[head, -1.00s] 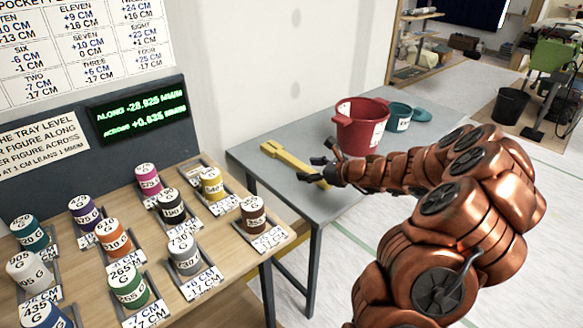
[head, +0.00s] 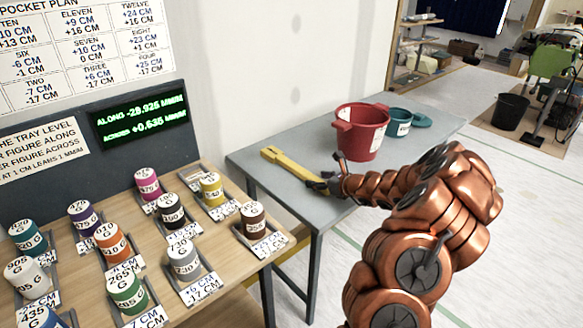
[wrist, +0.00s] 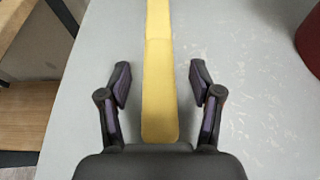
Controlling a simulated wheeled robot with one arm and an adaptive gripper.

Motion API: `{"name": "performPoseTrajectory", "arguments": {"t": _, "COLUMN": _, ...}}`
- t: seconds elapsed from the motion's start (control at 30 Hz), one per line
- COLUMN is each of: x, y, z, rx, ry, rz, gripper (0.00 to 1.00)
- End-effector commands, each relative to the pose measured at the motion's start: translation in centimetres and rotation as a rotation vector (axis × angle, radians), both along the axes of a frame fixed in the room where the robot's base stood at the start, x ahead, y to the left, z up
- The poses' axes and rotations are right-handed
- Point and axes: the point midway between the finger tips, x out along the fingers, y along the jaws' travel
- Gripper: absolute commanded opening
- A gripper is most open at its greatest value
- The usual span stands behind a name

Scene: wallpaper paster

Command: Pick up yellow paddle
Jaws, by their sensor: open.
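The yellow paddle (head: 287,164) lies flat on the grey table (head: 250,157), its wide end toward the back left. In the wrist view, the paddle's handle (wrist: 159,90) runs lengthwise between my gripper's two fingers, with a gap on each side. My gripper (head: 325,183) is at the near end of the paddle in the head view, and its open fingers also show in the wrist view (wrist: 160,88). The fingers do not touch the handle. How high they are above the table is hard to tell.
A red bucket (head: 362,132) stands just behind and right of my gripper. A teal pot (head: 397,122) and its lid (head: 421,121) are farther right. A wooden table (head: 75,273) with several colored weights stands at the left.

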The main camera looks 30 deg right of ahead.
Motion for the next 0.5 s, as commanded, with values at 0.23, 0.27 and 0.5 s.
{"name": "performPoseTrajectory", "arguments": {"t": 0.23, "x": 1.6, "y": 0.5, "z": -0.6, "rx": 0.0, "ry": -0.001, "rz": 0.004, "gripper": 0.65}}
{"name": "performPoseTrajectory", "arguments": {"t": 0.27, "x": 1.6, "y": 0.6, "z": -0.6, "rx": 0.0, "ry": -0.001, "rz": 0.004, "gripper": 0.65}}
{"name": "performPoseTrajectory", "arguments": {"t": 0.5, "x": 1.6, "y": 0.5, "z": -0.6, "rx": 0.0, "ry": -0.002, "rz": 0.002, "gripper": 0.59}}
